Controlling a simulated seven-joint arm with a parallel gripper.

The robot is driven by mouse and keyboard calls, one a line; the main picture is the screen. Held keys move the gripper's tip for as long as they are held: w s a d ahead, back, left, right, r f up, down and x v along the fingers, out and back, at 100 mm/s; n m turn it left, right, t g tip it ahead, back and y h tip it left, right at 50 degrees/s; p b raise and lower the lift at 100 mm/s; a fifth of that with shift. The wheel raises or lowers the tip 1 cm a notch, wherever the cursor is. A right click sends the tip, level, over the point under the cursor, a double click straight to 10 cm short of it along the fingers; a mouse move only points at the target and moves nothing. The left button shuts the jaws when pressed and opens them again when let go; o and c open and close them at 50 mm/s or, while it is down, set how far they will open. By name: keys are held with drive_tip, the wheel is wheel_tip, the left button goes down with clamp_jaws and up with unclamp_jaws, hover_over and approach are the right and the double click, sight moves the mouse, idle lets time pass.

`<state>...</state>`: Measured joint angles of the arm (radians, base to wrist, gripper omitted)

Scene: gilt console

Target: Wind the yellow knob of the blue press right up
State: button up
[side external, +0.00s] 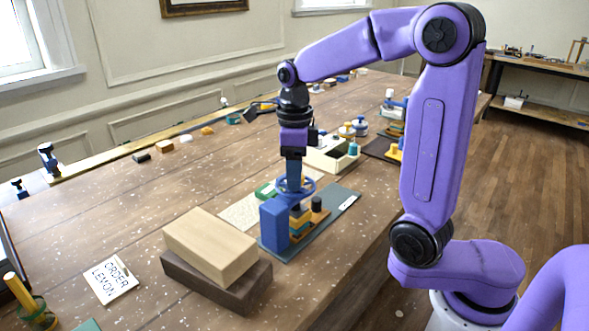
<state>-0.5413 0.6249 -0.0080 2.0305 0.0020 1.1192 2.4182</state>
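The blue press (274,226) stands upright on a dark grey-green mat (343,207), near the middle of the table. It has a tall blue block at its left and a blue ring (310,187) at its top. Small yellow, blue and dark parts sit low behind and right of the block. I cannot pick out the yellow knob for certain; my gripper and the ring may hide it. My gripper (293,182) points straight down at the ring, with its fingertips at or inside it. Whether the fingers are open or shut on something does not show.
A pale wooden block on a dark one (215,286) stands in front left of the press. An "ORDER LEMON" card (110,279) lies left. A cream box (330,160) and several small jars stand behind the press. The table's left middle is mostly clear.

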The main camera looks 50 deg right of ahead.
drive_tip(key=c, duration=0.7)
